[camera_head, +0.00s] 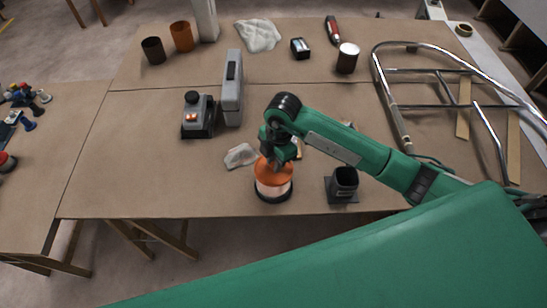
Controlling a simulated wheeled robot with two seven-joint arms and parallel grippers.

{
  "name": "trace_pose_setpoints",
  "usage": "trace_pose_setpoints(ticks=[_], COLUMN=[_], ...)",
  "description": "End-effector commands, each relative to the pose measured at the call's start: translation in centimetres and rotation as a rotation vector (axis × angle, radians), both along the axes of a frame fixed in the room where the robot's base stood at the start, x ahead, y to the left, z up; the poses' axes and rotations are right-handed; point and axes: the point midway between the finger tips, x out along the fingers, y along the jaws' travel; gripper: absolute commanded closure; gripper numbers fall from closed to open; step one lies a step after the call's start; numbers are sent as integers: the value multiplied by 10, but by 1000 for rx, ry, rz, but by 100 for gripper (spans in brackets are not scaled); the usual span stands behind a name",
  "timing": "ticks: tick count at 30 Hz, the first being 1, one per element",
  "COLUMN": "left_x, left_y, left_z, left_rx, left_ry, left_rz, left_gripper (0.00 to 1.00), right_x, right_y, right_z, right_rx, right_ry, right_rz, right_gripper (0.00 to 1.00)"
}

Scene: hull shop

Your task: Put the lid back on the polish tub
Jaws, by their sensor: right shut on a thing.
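The polish tub (272,190) stands near the front edge of the brown-covered table, with a pale body and a dark base. The orange lid (272,170) is at the top of the tub, directly over its mouth. My right gripper (277,157) points down and is shut on the lid. The fingertips are small and partly hidden by the wrist. I cannot tell whether the lid is fully seated or slightly above the rim. My left gripper is not in view.
A crumpled cloth (240,155) lies left of the tub. A dark square holder (343,183) stands to its right. A grey sander-like tool (197,115) and an upright grey case (232,88) stand behind. A metal tube frame (447,104) fills the right. The table's front left is clear.

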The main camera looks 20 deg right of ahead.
Motion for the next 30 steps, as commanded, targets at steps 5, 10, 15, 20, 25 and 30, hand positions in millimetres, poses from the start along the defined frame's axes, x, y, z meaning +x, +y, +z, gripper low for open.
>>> trace_pose_setpoints(ticks=[5, 10, 15, 20, 25, 30], left_x=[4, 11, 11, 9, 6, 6], left_y=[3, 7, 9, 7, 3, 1], left_z=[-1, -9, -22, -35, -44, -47], left_rx=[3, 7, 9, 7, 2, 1], left_ry=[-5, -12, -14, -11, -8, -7], left_rz=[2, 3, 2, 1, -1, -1], left_gripper=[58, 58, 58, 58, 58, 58], right_x=[1, 1, 1, 1, 1, 1], right_y=[-1, -1, -1, -1, -1, -1], right_z=[-5, -14, -29, -46, -59, -66], right_rx=[-1, -1, -1, -1, -2, -1], right_ry=[-1, -1, -2, -2, -1, -2], right_rz=[-6, -6, -6, -6, -6, -6], right_gripper=[100, 100, 100, 100, 100, 100])
